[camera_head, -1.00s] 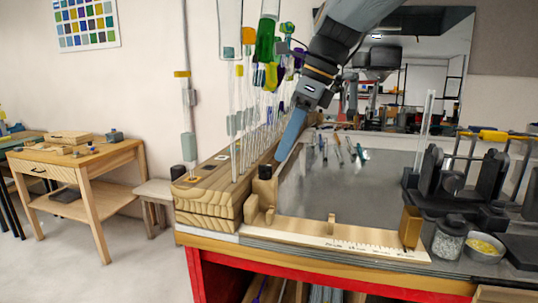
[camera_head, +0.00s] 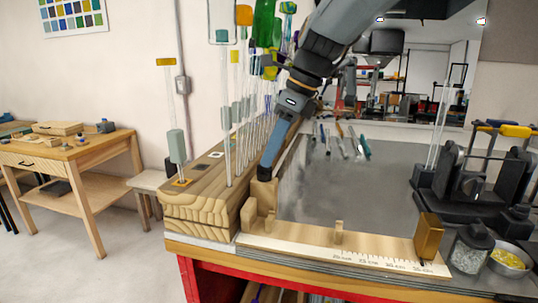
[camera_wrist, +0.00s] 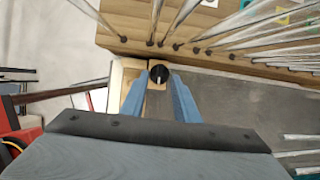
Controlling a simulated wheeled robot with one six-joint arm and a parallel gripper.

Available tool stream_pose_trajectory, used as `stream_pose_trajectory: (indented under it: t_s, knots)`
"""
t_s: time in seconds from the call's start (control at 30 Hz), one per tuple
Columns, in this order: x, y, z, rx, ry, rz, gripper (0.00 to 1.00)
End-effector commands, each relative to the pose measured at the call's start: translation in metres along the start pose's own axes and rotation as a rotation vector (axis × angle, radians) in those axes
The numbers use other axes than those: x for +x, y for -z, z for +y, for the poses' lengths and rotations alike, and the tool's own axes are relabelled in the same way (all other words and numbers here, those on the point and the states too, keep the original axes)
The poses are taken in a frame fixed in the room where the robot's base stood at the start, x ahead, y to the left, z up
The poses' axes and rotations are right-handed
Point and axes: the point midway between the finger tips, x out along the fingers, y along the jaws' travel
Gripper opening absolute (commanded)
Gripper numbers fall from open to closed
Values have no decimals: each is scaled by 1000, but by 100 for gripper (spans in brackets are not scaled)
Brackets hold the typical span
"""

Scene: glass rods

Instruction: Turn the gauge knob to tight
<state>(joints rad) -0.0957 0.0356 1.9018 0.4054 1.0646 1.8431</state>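The gauge knob (camera_wrist: 159,74) is small, round and black with a pale mark, seen from above in the wrist view. It sits on the wooden block at the left end of the gauge (camera_head: 310,250), a light wooden strip with a printed scale. My gripper (camera_wrist: 159,80) has its two blue fingers on either side of the knob, with a narrow gap seeming to show. It is open there; contact cannot be told. In the head view, my gripper (camera_head: 266,166) points down at the knob, and the fingers largely cover it.
Upright glass rods stand in a wooden rack (camera_head: 200,200) just left of the gauge. A brass block (camera_head: 428,236) is at the strip's right end. A glass jar (camera_head: 470,247), a bowl (camera_head: 510,262) and a black fixture (camera_head: 465,185) stand right. The grey bench top (camera_head: 350,190) is mostly clear.

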Motion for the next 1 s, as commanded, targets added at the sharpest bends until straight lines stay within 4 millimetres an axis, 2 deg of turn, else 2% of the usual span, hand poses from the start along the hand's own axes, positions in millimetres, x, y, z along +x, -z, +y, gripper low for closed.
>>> stream_pose_trajectory:
  t_s: [0.2, 0.47, 0.5, 0.67, 1.0]
  knots:
    - [18, -1, 1, -2, -2, 0, 28]
    - [20, -1, 1, -2, -1, -1, 28]
    - [20, -1, 1, -2, -1, -1, 26]
    - [20, -1, 1, -2, -1, -1, 0]
    - [19, -1, 0, -24, -10, -1, 0]
